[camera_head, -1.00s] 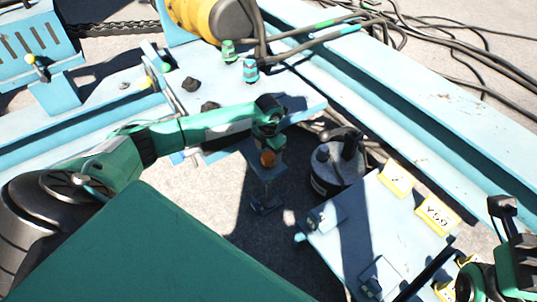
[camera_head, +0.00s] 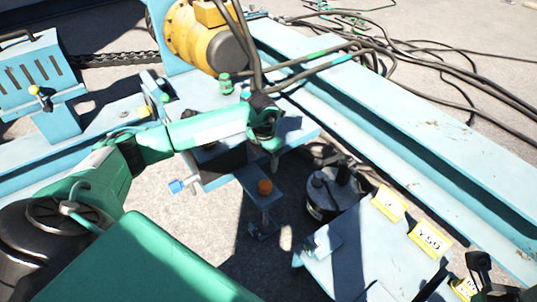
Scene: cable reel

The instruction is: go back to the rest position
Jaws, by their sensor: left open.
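My left arm comes in from the left, green with black joints. Its gripper (camera_head: 272,148) hangs past the wrist over the front edge of the light-blue machine plate, open, with nothing visible in it. Its fingertips are small and partly hidden against the plate.
A yellow motor (camera_head: 205,40) stands at the back, with black cables running right. A green connector (camera_head: 225,83) stands on the plate. A dark cylindrical device (camera_head: 325,195) sits beside a light-blue panel with yellow labels (camera_head: 430,240). Long blue beams (camera_head: 400,130) cross the right side.

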